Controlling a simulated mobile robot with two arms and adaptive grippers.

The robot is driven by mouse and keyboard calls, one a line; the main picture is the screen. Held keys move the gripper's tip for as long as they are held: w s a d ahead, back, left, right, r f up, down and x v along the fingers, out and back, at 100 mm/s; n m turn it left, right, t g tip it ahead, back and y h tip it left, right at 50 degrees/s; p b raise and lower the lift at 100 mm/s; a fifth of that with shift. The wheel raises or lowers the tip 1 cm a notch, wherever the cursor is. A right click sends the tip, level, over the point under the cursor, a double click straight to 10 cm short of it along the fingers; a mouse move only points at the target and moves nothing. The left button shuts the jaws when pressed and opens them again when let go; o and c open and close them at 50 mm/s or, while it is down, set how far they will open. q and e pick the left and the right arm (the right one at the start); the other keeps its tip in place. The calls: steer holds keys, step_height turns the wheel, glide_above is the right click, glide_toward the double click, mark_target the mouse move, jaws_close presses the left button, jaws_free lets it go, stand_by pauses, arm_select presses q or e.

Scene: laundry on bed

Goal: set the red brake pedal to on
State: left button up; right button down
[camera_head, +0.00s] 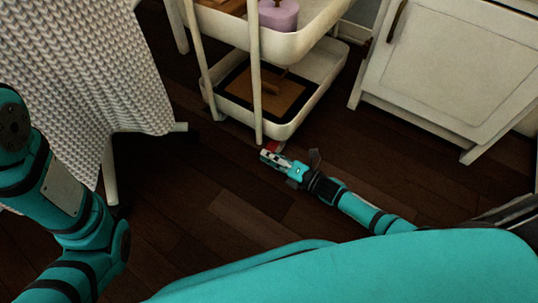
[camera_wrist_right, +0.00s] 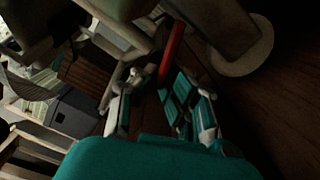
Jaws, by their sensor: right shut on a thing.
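The red brake pedal (camera_head: 273,146) shows as a small red piece low at the foot of the white trolley. It also shows in the right wrist view as a long red bar (camera_wrist_right: 173,48). My right gripper (camera_head: 268,156) is low near the floor at the pedal, shut on it. In the right wrist view the right gripper's fingers (camera_wrist_right: 157,95) stand on both sides of the bar's near end. The gripper hides part of the pedal in the head view. My left arm comes in at the left, but its gripper is out of view.
The white trolley (camera_head: 283,128) has shelves carrying a purple roll (camera_head: 279,16) and a brown board (camera_head: 268,92). A white cabinet (camera_head: 440,60) stands at the right. A knitted white blanket (camera_head: 95,65) hangs at the left. The dark wooden floor (camera_head: 200,215) is clear between them.

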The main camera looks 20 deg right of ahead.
steer(key=shift+f, duration=0.1)
stand_by(0.3)
steer(key=c, duration=1.5)
jaws_free()
steer(key=v, duration=1.2)
steer(key=shift+d, duration=0.1)
